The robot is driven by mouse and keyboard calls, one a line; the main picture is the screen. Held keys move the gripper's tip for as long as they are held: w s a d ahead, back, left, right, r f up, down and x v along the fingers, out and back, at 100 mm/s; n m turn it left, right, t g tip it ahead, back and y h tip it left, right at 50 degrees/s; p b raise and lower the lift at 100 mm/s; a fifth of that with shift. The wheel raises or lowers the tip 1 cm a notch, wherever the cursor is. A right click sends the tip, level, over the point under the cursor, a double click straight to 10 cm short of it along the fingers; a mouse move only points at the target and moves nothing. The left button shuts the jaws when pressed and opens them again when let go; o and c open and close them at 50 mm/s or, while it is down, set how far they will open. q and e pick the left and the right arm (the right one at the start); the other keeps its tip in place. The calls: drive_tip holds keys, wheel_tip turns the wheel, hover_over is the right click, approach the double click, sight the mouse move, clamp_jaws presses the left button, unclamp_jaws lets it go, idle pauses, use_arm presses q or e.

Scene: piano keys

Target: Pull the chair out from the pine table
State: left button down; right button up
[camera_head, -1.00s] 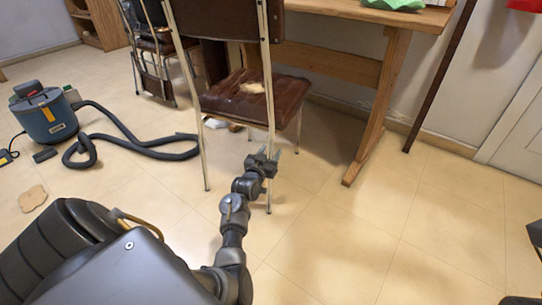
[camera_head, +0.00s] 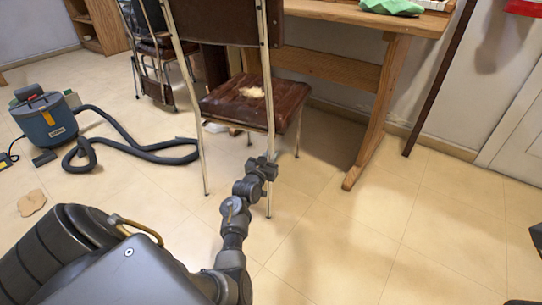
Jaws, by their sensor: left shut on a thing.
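The chair (camera_head: 254,101) has a dark brown seat with a torn, pale patch, a brown backrest and thin metal legs. It stands upright with its back towards me, at the left end of the pine table (camera_head: 390,90). My left gripper (camera_head: 270,165) is at the chair's right rear metal leg, below the seat, and is shut on it. The fingertips are small and partly hidden by the leg and wrist. My right gripper is not seen.
A blue vacuum cleaner (camera_head: 45,118) and its black hose (camera_head: 130,147) lie on the floor at left. A second chair (camera_head: 155,50) stands behind. A dark post (camera_head: 440,80) leans at right.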

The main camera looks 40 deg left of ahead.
use_arm(q)
drive_tip(key=shift+p+v, duration=1.1)
drive_tip(key=shift+v, duration=0.3)
drive_tip(key=shift+p+v, duration=0.75)
drive_tip(key=shift+v, duration=0.55)
drive_tip(key=shift+p+v, duration=1.75)
drive_tip(key=shift+v, duration=0.9)
drive_tip(key=shift+s+f, duration=0.1)
drive_tip(key=shift+s, duration=0.05)
drive_tip(key=shift+p+v, duration=1.45)
drive_tip(key=shift+v, duration=1)
drive_tip(key=shift+a, duration=0.1)
